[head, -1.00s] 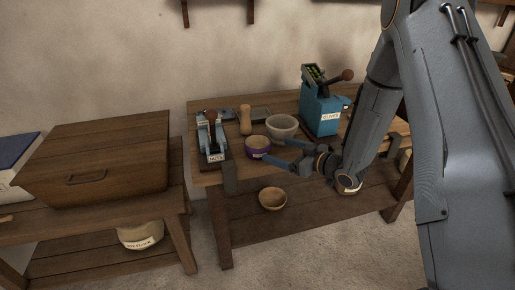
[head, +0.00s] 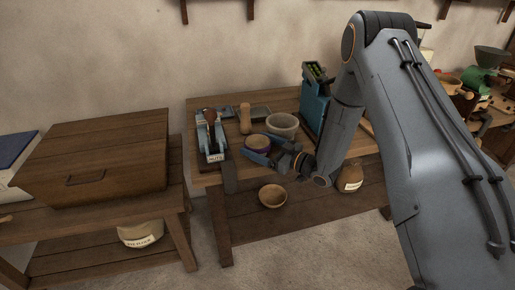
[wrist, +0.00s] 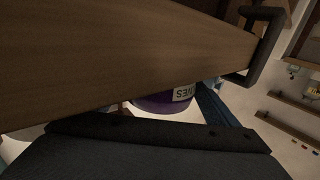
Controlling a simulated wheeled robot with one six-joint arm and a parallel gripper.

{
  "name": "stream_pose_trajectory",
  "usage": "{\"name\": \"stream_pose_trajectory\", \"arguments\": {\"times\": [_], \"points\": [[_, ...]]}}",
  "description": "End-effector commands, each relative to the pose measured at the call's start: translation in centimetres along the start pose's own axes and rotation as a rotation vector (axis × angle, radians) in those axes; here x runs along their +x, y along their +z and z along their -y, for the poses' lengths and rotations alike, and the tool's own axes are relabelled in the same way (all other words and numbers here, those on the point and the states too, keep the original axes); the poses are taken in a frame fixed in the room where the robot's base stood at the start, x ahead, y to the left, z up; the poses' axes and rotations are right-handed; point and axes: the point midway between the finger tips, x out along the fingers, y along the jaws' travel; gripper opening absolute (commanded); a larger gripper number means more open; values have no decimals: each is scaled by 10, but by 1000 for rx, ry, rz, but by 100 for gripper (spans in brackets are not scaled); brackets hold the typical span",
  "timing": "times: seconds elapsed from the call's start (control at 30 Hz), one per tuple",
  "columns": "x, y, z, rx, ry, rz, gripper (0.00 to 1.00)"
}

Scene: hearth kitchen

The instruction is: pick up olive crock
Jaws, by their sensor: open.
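A small purple crock (head: 257,142) with a pale top stands near the front edge of the wooden table. In the wrist view, the purple crock (wrist: 163,103) shows a white label, readable only as something like "ES"; the wooden panel hides part of it. My gripper (head: 258,149) is open at the crock's front, with blue fingers pointing toward it. In the wrist view, one blue finger (wrist: 216,106) lies to the right of the crock, and the other is mostly hidden. I cannot tell whether the fingers touch the crock.
A grey bowl (head: 284,125) stands close behind the crock. A blue lever device (head: 210,138) is to its left, a wooden peg (head: 245,118) behind, and a teal machine (head: 313,108) to the right. A wooden bowl (head: 272,195) sits on the shelf below. A wooden panel (wrist: 120,55) fills much of the wrist view.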

Motion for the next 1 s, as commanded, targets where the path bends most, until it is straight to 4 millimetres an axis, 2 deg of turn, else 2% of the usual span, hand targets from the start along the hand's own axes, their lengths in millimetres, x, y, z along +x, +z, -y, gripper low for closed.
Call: {"name": "stream_pose_trajectory", "arguments": {"times": [0.27,0.5,0.53,0.83,1.0], "points": [[4,0,0,1,2,1,84],[4,0,0,1,1,1,45],[4,0,-1,0,1,-1,42],[4,-2,-1,-1,1,-1,42],[4,-13,-1,-1,1,-1,42]]}}
